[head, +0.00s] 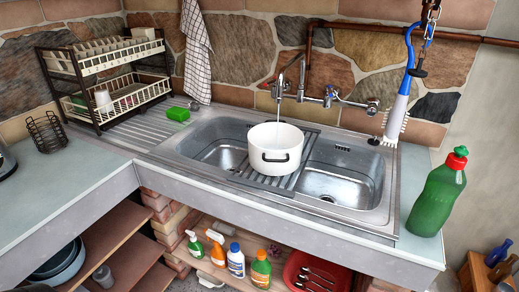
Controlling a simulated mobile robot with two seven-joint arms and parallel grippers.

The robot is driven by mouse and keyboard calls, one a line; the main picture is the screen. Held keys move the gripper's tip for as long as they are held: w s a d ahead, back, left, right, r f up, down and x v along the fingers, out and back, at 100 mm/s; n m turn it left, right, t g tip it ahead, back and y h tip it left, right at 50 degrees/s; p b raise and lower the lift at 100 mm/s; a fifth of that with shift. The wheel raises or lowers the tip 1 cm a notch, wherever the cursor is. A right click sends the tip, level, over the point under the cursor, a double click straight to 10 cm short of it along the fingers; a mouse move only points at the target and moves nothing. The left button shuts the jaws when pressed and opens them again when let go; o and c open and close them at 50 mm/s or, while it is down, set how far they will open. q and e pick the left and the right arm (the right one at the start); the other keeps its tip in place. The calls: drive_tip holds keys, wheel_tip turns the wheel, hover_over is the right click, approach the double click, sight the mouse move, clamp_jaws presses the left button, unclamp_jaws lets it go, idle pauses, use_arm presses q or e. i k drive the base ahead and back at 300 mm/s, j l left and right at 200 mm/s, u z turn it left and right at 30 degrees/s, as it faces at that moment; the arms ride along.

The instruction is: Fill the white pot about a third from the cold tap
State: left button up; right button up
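The white pot (270,160) stands upright on a grey slatted rack (288,180) that lies across the middle of the double steel sink (345,185). A dark handle shows on its front. The wall tap (304,85) is behind the pot, and its spout (281,88) is above the pot's opening. A thin pale line, which looks like running water, drops from the spout into the pot. I cannot make out the water level inside. Neither of my grippers is in view.
A green bottle (437,195) stands on the right counter. A brush (397,115) hangs near the right wall. The left counter front (65,190) is clear.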

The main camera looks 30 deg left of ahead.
sight(329, 89)
drive_tip(key=i+l+u, duration=0.2)
drive_tip(key=u, duration=0.2)
drive_tip(key=i+l+u, duration=0.2)
drive_tip(key=u, duration=0.2)
drive_tip(key=i, duration=0.45)
